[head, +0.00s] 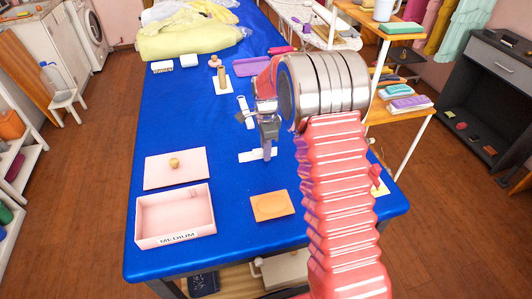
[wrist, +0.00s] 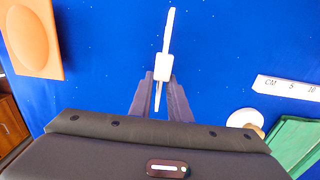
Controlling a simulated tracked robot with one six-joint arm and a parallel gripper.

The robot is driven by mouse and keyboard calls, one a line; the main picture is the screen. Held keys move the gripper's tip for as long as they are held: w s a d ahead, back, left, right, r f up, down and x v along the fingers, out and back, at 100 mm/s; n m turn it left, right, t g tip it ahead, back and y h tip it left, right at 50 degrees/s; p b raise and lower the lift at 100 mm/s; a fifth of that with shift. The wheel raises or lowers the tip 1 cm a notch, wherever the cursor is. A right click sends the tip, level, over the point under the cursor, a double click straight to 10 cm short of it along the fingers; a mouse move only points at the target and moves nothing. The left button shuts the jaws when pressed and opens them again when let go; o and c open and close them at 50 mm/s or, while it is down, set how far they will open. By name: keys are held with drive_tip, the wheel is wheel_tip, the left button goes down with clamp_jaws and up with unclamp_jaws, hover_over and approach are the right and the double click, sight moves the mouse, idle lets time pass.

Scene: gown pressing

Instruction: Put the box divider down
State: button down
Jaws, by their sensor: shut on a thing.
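The box divider is a thin white strip that shows in the head view (head: 250,157) and edge-on in the wrist view (wrist: 167,40). My gripper (head: 268,152) is shut on it, with a dark finger on each side in the wrist view (wrist: 161,95). The divider is over the blue table (head: 225,235), beyond the orange dish. I cannot tell whether it touches the table. An open pink box (head: 175,238) labelled MEDIUM stands at the front left of the table. A flat pink panel with a round knob (head: 160,170) lies just behind it.
The orange dish (head: 269,206) lies right of the pink box. A white ruler (wrist: 290,89) and a green thing (wrist: 296,143) lie to the right in the wrist view. Yellow cloth (head: 190,38) covers the far end. Bare blue table lies between box and dish.

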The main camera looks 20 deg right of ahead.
drive_tip(key=shift+f, duration=0.6)
drive_tip(key=shift+f, duration=0.1)
drive_tip(key=c, duration=1.7)
unclamp_jaws()
drive_tip(key=shift+o, duration=0.2)
wheel_tip(320, 180, up, 11)
drive_tip(key=shift+f, duration=0.1)
drive_tip(key=shift+r, duration=0.7)
